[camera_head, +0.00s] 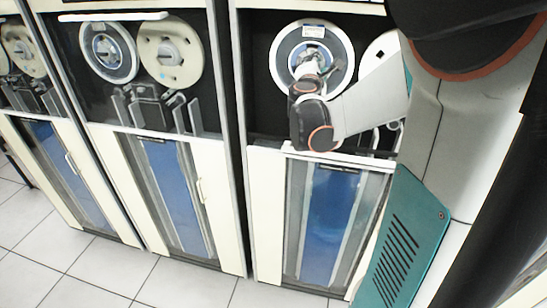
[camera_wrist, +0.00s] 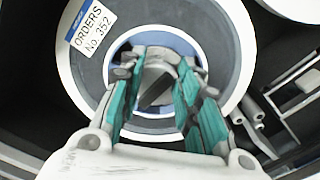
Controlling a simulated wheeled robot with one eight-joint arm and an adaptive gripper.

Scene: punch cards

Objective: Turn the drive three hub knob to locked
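The drive three reel (camera_head: 283,62) is the left reel on the right-hand cabinet, with a light outer ring and a label. In the wrist view its label (camera_wrist: 90,30) reads "ORDERS No. 352". The grey hub knob (camera_wrist: 158,70) sits at the reel's centre, with a dark slanted face on it. My gripper (camera_wrist: 161,78) is at the hub, with one teal-padded finger on each side of the knob. The fingertips are very close to the knob's sides; whether they press on it is unclear. In the head view my wrist partly covers the hub.
A second reel (camera_head: 382,55) stands right of this one, partly hidden by my arm. Grey guides and bars (camera_wrist: 285,95) lie right of the reel in the wrist view. Another tape cabinet (camera_head: 150,70) stands to the left. The tiled floor (camera_head: 190,285) in front is clear.

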